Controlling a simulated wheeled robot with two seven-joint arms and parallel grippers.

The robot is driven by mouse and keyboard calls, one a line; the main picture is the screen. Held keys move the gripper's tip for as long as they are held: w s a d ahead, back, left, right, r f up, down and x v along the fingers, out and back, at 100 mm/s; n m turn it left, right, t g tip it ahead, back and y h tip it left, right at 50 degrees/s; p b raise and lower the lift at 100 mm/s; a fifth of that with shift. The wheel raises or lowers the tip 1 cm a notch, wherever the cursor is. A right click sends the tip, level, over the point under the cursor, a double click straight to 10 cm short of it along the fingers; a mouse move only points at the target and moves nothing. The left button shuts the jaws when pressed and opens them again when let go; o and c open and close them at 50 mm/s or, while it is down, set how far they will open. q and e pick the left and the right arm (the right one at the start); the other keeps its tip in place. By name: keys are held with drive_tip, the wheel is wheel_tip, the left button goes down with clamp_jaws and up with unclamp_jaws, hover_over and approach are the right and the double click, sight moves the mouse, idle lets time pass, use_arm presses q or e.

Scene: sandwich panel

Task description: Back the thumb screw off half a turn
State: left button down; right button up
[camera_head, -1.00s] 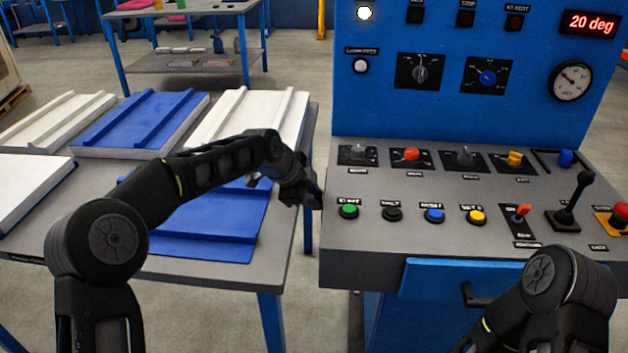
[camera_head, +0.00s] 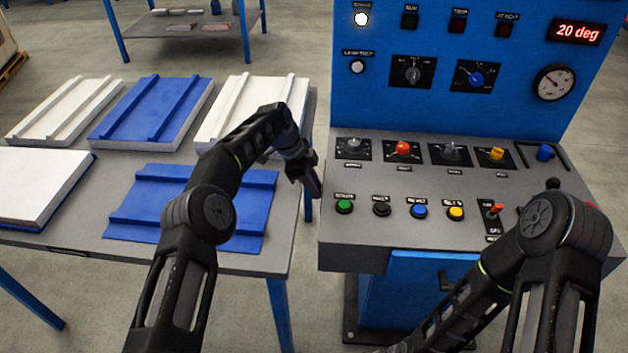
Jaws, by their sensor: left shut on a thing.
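My left gripper (camera_head: 313,184) is low beside the left edge of the control desk (camera_head: 370,236). Its jaws are shut on a small, dark reddish thing that is too small and dark to make out. A blue knob (camera_head: 544,152) stands in a dark slotted plate at the back right of the desk, well away from the left gripper. I cannot tell whether this knob is the thumb screw; no other thumb screw is clear. My right arm comes in at the lower right, and its gripper is out of view.
The desk carries rotary knobs, a row of push buttons (camera_head: 419,211) and an orange-tipped switch (camera_head: 494,209). A red display (camera_head: 576,31) reads 20 deg. A side table (camera_head: 90,232) with blue and white panels stands left. My right forearm covers the desk's front right.

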idle(0.5)
use_arm(q)
drive_tip(key=c, duration=1.5)
unclamp_jaws()
drive_tip(key=v, duration=0.7)
drive_tip(key=shift+r, duration=0.35)
drive_tip(key=shift+o, duration=0.3)
drive_tip(key=shift+a, duration=0.15)
